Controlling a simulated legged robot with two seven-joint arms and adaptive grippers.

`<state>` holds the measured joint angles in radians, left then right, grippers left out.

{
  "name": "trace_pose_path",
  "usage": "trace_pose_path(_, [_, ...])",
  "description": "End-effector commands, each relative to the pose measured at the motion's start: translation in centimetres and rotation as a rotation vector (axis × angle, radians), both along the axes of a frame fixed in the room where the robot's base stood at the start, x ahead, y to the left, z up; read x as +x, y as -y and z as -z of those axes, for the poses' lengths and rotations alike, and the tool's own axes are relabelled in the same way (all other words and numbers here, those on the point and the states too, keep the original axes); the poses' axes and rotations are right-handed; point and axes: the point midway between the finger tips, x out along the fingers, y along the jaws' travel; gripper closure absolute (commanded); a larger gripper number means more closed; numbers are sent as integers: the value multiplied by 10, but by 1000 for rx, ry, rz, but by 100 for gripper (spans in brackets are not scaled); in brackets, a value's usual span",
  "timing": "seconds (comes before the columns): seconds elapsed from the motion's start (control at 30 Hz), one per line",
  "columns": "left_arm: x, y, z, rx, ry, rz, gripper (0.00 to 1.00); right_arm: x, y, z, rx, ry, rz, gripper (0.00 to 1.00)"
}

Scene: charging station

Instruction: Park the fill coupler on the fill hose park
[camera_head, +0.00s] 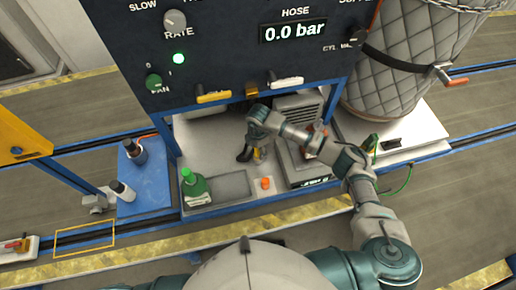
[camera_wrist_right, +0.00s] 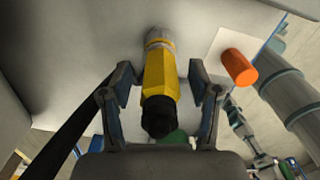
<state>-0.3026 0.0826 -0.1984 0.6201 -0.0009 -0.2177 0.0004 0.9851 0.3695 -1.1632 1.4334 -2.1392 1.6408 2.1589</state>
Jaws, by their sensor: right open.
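The fill coupler shows in the right wrist view as a yellow body (camera_wrist_right: 160,72) with a metal collar at its far end and a black near end. In the head view its yellow part (camera_head: 257,153) is small, partly hidden by my right gripper (camera_head: 249,150), beside a black piece. My right gripper (camera_wrist_right: 161,88) is open, with one finger on each side of the coupler and visible gaps. The coupler's far end meets the pale surface; I cannot tell whether it is seated on the fill hose park. I cannot identify the park. My left gripper is out of view.
A green bottle (camera_head: 194,187) stands left by a dark tray (camera_head: 228,186). The control panel (camera_head: 222,50) rises behind. A grey box (camera_head: 303,170) is at right.

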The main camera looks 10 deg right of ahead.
Motion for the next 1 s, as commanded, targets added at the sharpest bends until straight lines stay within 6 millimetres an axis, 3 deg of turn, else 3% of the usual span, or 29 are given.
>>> trace_pose_path(0.5, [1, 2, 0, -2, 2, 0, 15, 2, 0, -99, 2, 3, -1, 38])
trace_pose_path(0.7, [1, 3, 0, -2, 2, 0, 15, 2, 0, -116, 1, 2, 0, 38])
trace_pose_path(1.0, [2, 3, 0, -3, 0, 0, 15, 1, 0, -117, 1, 1, 0, 38])
